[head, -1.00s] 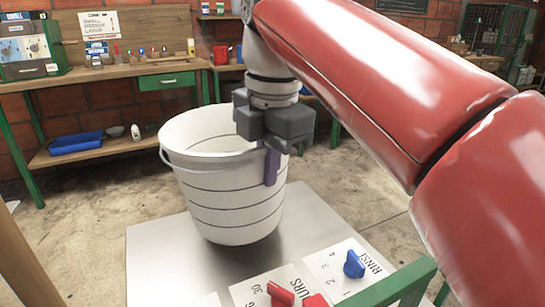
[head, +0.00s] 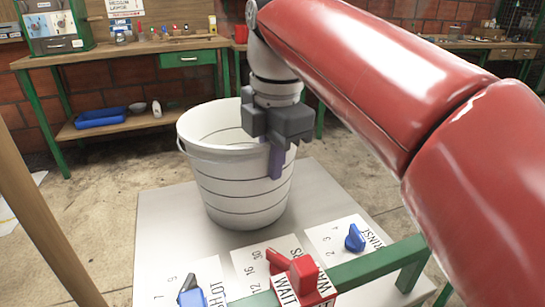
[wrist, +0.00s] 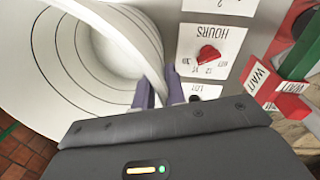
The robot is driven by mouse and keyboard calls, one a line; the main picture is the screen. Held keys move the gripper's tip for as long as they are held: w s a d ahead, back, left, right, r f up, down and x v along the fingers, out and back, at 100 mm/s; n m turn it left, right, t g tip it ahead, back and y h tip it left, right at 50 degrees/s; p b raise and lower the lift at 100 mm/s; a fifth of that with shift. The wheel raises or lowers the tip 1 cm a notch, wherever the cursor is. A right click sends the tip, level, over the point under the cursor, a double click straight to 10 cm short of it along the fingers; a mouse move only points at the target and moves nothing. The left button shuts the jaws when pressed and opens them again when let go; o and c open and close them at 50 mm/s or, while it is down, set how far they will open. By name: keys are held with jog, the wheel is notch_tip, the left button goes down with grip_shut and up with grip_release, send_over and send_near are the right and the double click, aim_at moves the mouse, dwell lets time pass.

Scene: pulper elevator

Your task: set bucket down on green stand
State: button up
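A white bucket (head: 235,195) with dark rings stands upright over a grey metal top (head: 160,245). I cannot tell whether its base touches the top. A green bar (head: 365,268) runs along the near side of this top; I see no other clear green stand. My gripper (head: 277,160) is at the bucket's right rim, with its purple fingers pointing down. In the wrist view my gripper (wrist: 159,95) has one finger on each side of the rim of the bucket (wrist: 75,60), shut on it. The bucket's inside looks empty where visible.
Dial panels with a red knob (head: 278,262) and blue knobs (head: 355,238) lie on the near part of the top. A red WAIT sign (head: 303,283) stands at the front. A wooden workbench (head: 120,55) is behind. A wooden post (head: 35,215) is at left.

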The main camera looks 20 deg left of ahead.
jog(key=shift+o, duration=1.3)
jog(key=r, duration=0.2)
jog(key=r+p, duration=0.1)
jog(key=r, duration=0.1)
jog(key=r+p, duration=0.1)
jog(key=shift+s+d+r, duration=0.15)
jog(key=shift+d+r, duration=0.1)
jog(key=shift+r, duration=0.15)
jog(key=shift+s+d+r, duration=0.1)
jog(key=shift+s+r, duration=0.1)
jog(key=shift+r, duration=0.75)
